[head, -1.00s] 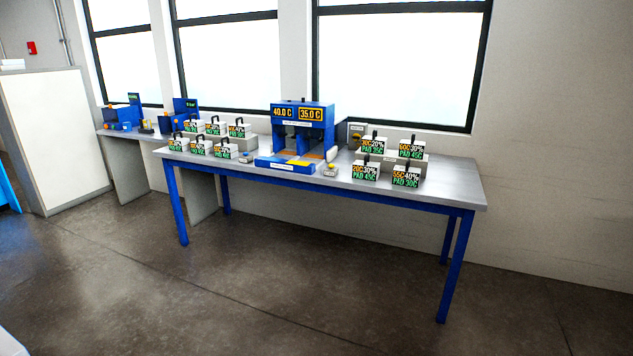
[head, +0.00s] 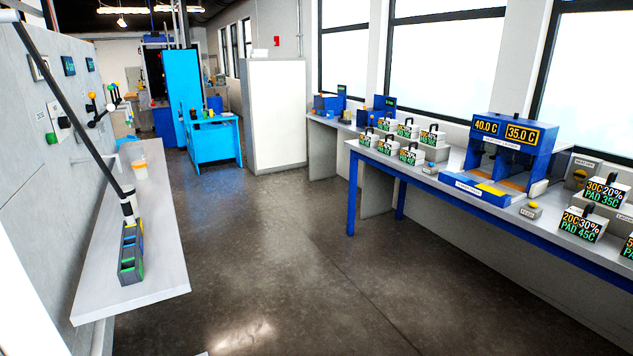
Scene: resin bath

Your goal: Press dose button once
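No button that I can read as the dose button shows. A small green button (head: 51,138) sits on the left wall by a pale plate. A small grey box with a yellow top (head: 531,208) stands at the front of the right table; its label is too small to read. My gripper is not in view.
The right table (head: 455,200) holds a blue two-bay device (head: 508,150) and several labelled blocks. Floor between is clear.

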